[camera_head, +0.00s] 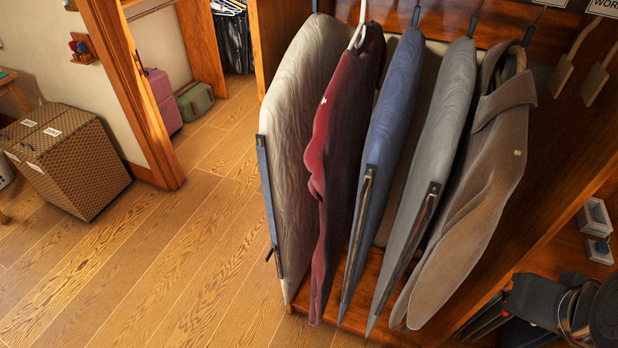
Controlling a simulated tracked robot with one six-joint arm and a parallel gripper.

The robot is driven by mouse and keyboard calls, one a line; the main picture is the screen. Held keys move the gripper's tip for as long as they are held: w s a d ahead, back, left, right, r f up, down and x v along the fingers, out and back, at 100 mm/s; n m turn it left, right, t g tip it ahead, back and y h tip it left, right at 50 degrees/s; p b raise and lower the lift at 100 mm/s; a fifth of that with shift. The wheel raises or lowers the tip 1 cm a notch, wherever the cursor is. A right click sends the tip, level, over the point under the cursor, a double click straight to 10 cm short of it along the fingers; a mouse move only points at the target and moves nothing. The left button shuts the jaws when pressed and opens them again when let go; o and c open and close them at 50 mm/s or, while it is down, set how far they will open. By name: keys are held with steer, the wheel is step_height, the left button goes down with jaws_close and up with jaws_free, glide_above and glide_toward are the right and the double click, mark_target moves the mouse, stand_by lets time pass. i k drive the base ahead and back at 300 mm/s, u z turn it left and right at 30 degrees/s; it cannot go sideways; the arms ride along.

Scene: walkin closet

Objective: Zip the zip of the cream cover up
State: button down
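The cream cover (303,140) hangs at the left end of the row in the wardrobe. Its zip (267,195) runs down the left front edge as a blue-grey strip with dark ends. A small dark piece, which looks like the zip's pull (270,254), sticks out to the left near the low end of the strip. The strip is seen nearly edge-on, so I cannot tell how far its two sides are apart.
Right of the cream cover hang a dark red garment (338,130), a blue cover (388,120), a grey cover (438,130) and a brown coat (480,180), close together. A patterned box (75,165) stands at left. The wooden floor (190,250) before the cream cover is clear.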

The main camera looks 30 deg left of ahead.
mark_target(273, 248)
steer(key=u, duration=0.8)
steer(key=k, duration=0.6)
steer(key=u, duration=0.5)
steer(key=i, duration=0.5)
steer(key=z, duration=0.05)
